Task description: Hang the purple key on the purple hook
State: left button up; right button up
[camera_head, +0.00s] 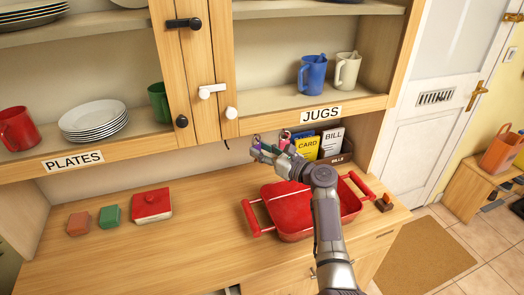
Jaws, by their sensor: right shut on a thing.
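My right gripper (257,147) reaches over the counter to the back wall, under the cupboard, left of the yellow CARD packet. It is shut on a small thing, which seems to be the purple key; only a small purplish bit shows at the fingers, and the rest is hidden. Small coloured pieces, pink and blue, show on the wall just behind and right of the fingers, too small to tell as hooks or keys. I cannot make out the purple hook or whether the key touches it. My left gripper is not in view.
A red basket (290,209) with red handles stands under my right arm. A dark holder with CARD (306,147) and BILL (331,141) packets is close right of the gripper. Cupboard shelves overhang above. The counter's middle left is clear beside a red box (152,205).

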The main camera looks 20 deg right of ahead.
jog(key=o, duration=1)
